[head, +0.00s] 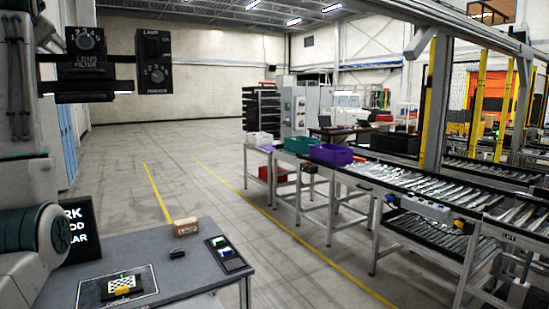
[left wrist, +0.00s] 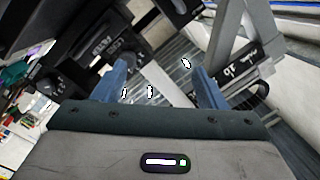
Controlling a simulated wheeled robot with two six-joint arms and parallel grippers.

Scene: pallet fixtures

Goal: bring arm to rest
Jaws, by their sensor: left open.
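My left gripper (left wrist: 158,86) shows in the left wrist view with its two blue fingers apart and nothing between them. The fingertips are clear of any surface that I can make out. In the head view the left arm stands at the left edge, beside the grey table (head: 180,283), and its fingers cannot be made out there. My right gripper is in neither view.
On the table are a patterned plate (head: 120,287), a small carton (head: 186,226), a small black block (head: 177,253) and a black tray (head: 227,254). Roller conveyors (head: 430,188) with bins run at the right. The floor (head: 200,165) between is clear.

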